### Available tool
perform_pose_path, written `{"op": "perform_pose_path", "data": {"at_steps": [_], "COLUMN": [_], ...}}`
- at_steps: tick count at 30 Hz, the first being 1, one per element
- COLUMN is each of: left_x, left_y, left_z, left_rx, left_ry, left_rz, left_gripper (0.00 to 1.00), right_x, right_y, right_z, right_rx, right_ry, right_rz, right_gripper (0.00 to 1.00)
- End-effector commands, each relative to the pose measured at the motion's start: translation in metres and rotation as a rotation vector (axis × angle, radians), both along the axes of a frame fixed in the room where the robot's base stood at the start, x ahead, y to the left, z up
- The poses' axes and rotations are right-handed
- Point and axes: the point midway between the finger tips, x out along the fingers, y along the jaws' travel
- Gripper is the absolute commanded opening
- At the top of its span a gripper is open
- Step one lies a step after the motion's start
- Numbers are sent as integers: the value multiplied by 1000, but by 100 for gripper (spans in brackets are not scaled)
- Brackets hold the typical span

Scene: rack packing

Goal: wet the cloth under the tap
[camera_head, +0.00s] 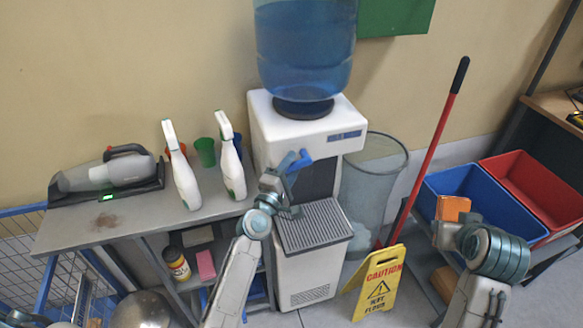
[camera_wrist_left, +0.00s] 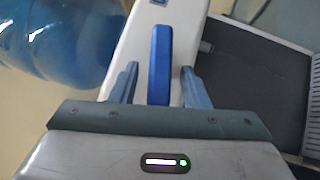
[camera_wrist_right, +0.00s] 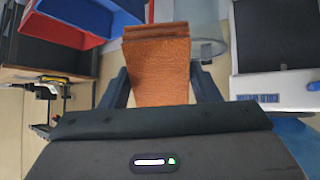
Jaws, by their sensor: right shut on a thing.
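The orange cloth (camera_head: 452,208) is folded into a block and held by my right gripper (camera_head: 455,224), which is shut on it. The cloth (camera_wrist_right: 158,65) fills the space between the fingers in the right wrist view. The white water dispenser (camera_head: 310,136) stands in the middle with a blue tap lever (camera_head: 302,158) on its front. My left gripper (camera_head: 289,165) is at the tap. In the left wrist view its open fingers stand either side of the blue lever (camera_wrist_left: 159,65), with gaps on both sides. The cloth is well right of the tap, above the bins.
A grey drip tray (camera_head: 314,224) lies below the tap. A metal table (camera_head: 110,222) with spray bottles (camera_head: 181,168) and a handheld vacuum (camera_head: 105,173) stands left. A yellow caution sign (camera_head: 380,287), a red-handled mop (camera_head: 428,150), a clear bin (camera_head: 365,190) and blue and red bins (camera_head: 480,200) stand right.

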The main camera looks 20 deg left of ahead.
Motion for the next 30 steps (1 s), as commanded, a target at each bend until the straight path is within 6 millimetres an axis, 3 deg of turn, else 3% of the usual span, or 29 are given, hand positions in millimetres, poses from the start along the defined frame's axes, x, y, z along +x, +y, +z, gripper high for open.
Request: {"op": "perform_pose_path", "data": {"at_steps": [8,21,30], "left_x": [-13,-96,-117], "left_y": [2,17,21], "left_z": [-4,-19,-20], "left_rx": [0,1,1], "left_ry": [2,2,0], "left_rz": [1,0,0], "left_gripper": [42,42,42], "right_x": [0,0,0], "right_y": [0,0,0], "right_z": [-3,-20,-23], "right_rx": [0,0,0], "right_ry": [0,0,0], "right_rz": [0,0,0], "right_gripper": [38,38,38]}}
